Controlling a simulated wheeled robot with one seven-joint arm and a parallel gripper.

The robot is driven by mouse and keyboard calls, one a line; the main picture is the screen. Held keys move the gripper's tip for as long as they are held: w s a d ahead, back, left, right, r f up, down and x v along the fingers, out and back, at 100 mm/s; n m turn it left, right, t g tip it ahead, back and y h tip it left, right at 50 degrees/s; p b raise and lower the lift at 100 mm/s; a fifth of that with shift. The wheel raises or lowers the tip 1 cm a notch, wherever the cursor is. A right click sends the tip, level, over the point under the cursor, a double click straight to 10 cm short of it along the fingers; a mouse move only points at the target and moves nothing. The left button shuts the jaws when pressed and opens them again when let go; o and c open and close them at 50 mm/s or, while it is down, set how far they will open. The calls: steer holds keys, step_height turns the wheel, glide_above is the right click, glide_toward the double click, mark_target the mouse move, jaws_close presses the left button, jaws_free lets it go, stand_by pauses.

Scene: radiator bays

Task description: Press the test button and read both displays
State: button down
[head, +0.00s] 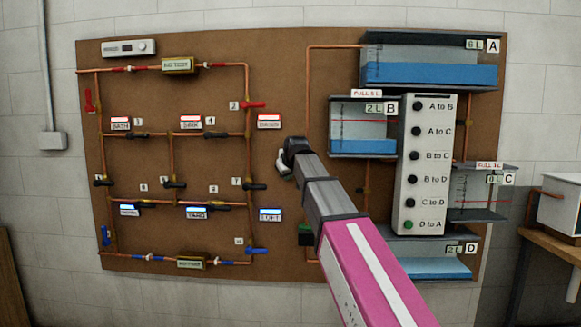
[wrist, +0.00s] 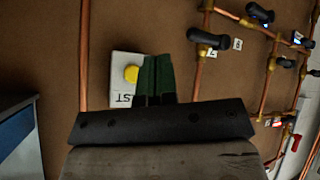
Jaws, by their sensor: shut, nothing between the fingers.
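The test button (wrist: 131,73) is a yellow round knob on a white box (wrist: 125,98) whose label is partly hidden, with "ST" showing in the wrist view. My gripper (wrist: 157,60) is shut and empty; its dark green fingers lie just beside the button in that view and cover part of the box. Whether they touch the box I cannot tell. In the head view my gripper (head: 290,158) is at the middle of the board and hides the button. The upper display (head: 178,65) seems to read "NO TEST". The lower display (head: 191,262) is too small to read surely.
Copper pipes with black, red and blue lever valves cover the brown board (head: 215,100). On the right are tanks A (head: 430,74), B (head: 362,146), C (head: 475,195) and D (head: 430,268) around a grey button panel (head: 424,165). A bench (head: 550,240) stands far right.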

steer(key=shift+w+r, duration=0.25)
steer(key=shift+r, duration=0.1)
steer(key=w, duration=0.8)
steer(key=shift+w, duration=0.4)
steer(key=shift+w+d, duration=0.1)
steer(key=shift+w, duration=0.05)
stand_by(1.9)
steer(key=shift+w, duration=0.25)
steer(key=shift+w, duration=0.5)
stand_by(0.8)
steer(key=shift+s, duration=0.95)
